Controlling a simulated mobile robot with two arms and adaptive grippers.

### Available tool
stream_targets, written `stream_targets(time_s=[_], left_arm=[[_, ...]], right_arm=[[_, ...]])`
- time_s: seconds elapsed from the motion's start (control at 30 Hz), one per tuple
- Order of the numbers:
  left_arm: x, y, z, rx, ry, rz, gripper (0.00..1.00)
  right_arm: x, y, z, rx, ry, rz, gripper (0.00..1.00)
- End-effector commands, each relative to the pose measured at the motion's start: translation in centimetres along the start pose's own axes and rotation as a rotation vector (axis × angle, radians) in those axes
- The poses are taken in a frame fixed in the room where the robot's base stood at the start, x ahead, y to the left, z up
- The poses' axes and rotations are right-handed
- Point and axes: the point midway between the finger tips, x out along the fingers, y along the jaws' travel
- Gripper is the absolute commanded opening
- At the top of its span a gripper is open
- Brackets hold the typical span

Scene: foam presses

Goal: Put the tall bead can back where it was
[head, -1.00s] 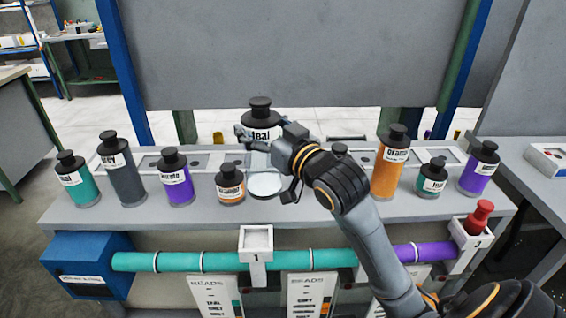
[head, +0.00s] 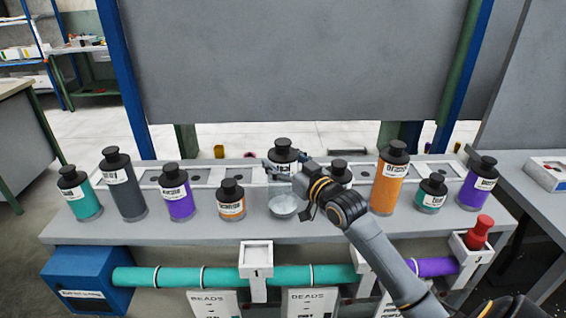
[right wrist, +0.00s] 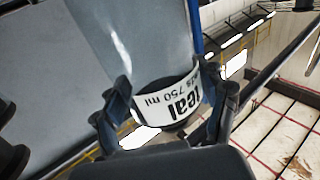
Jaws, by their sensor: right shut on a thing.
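The tall bead can (head: 284,155) has a black cap, a white label and a see-through body that looks empty. Its round base (head: 284,206) shows in the front row, between a short orange can (head: 231,201) and my right arm. My right gripper (head: 282,169) is shut on the can around its label, and the can looks upright. I cannot tell whether the base touches the bench. My left gripper is out of view.
A teal can (head: 80,194), a grey can (head: 124,187) and a purple can (head: 177,194) stand left. A black-capped can (head: 340,171) is partly hidden behind my right arm. A tall orange can (head: 389,180) stands right of it. A teal pipe (head: 225,277) runs below the bench front.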

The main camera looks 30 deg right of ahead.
Motion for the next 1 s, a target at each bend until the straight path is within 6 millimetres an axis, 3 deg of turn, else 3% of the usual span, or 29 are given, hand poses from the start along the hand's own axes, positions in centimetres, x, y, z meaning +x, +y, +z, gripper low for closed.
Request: stream_targets(time_s=[0.47,0.5,0.6,1.0], left_arm=[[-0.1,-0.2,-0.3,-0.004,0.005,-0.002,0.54],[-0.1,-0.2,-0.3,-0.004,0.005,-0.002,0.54],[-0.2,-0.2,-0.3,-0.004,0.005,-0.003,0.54],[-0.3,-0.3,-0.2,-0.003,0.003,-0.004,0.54]], right_arm=[[0.0,0.0,1.2,-0.002,0.005,0.0,0.1],[0.0,0.0,1.3,-0.001,0.002,0.0,0.77],[0.0,0.0,1.3,-0.001,0.001,0.0,0.95],[0.0,0.0,0.9,-0.001,0.002,0.0,0.95]])
